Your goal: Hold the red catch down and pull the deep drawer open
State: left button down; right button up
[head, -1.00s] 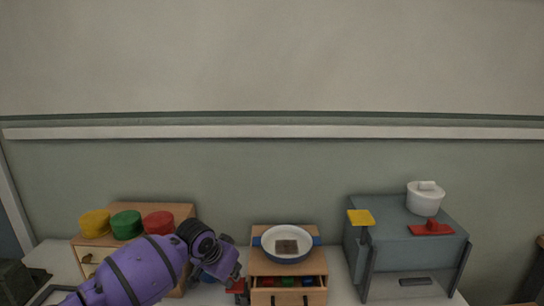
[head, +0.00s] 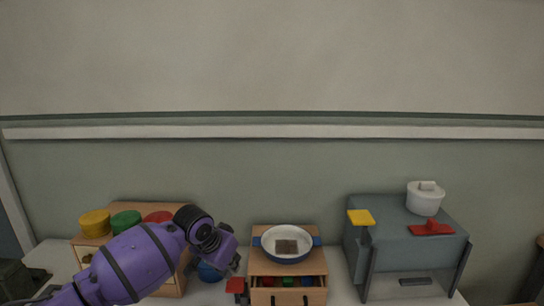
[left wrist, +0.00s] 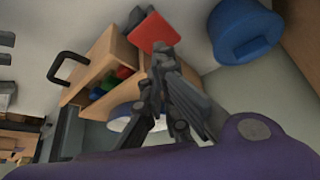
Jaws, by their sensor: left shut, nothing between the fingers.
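The small wooden cabinet (head: 256,266) stands in the middle of the table in the head view. Its drawer (head: 289,297) is partly open, with red, green and blue pieces inside. In the left wrist view the drawer front (left wrist: 92,60) carries a black bar handle (left wrist: 68,69). The red catch (head: 235,286) is at the cabinet's left side; it also shows in the left wrist view (left wrist: 153,33). My left gripper (head: 236,268) is shut and empty, its fingertips close to the catch. I cannot tell whether they touch. My right gripper is out of view.
A blue and white dish (head: 287,232) sits on the cabinet. A blue lidded pot (left wrist: 244,32) stands beside the catch. On the left is a wooden cabinet (head: 190,212) with coloured round lids; on the right a grey box (head: 395,242) bears a white pot (head: 425,201).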

pick_arm(q)
notch_tip(320, 180, up, 6)
jog(key=shift+f, duration=0.2)
dwell(0.6)
jog(key=v, duration=1.2)
